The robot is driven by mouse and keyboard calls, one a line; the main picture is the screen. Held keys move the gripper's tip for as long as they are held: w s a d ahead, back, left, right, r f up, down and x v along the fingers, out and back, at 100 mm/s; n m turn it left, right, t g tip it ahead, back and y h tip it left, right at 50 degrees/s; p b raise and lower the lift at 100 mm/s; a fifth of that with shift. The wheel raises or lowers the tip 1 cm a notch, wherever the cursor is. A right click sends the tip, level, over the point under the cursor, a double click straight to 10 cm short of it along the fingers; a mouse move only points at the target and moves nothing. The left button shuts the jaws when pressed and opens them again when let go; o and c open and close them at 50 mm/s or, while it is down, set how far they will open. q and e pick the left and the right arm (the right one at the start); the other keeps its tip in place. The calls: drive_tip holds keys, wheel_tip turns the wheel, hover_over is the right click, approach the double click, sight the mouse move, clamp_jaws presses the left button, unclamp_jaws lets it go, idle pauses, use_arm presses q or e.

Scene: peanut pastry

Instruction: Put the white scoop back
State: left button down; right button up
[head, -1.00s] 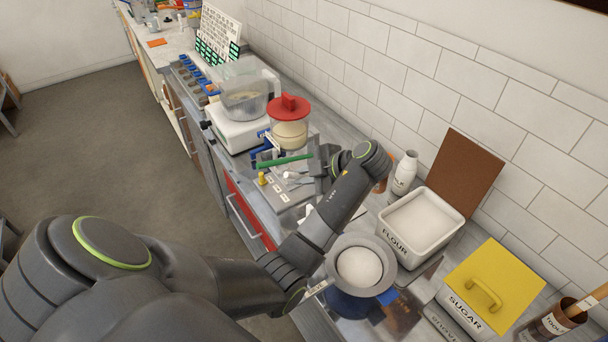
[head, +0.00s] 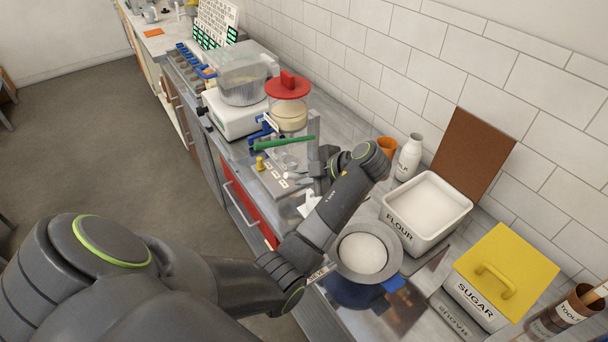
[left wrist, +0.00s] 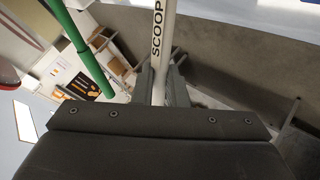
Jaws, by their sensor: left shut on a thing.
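The white scoop shows in the left wrist view as a white handle (left wrist: 164,38) lettered "SCOOP", held upright in the picture between the fingers. My left gripper (left wrist: 161,84) is shut on this handle. In the head view my left gripper (head: 318,160) is over the counter beside the grey tool holder (head: 268,183). A white piece (head: 307,204) shows just below the gripper, perhaps the scoop's bowl; my arm hides part of it. My right gripper is not in view.
A red-lidded jar (head: 288,112) stands behind.

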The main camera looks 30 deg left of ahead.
use_arm(q)
wheel_tip(320, 180, down, 6)
drive_tip(key=b, duration=0.5)
drive_tip(key=shift+f+b, duration=0.3)
idle(0.8)
drive_tip(key=c, duration=1.4)
unclamp_jaws()
drive_tip(key=shift+o, duration=0.2)
drive_tip(key=p+v, duration=1.1)
drive_tip(key=v, duration=0.6)
drive_tip(key=shift+d, duration=0.2)
drive_tip(key=shift+r, duration=0.15)
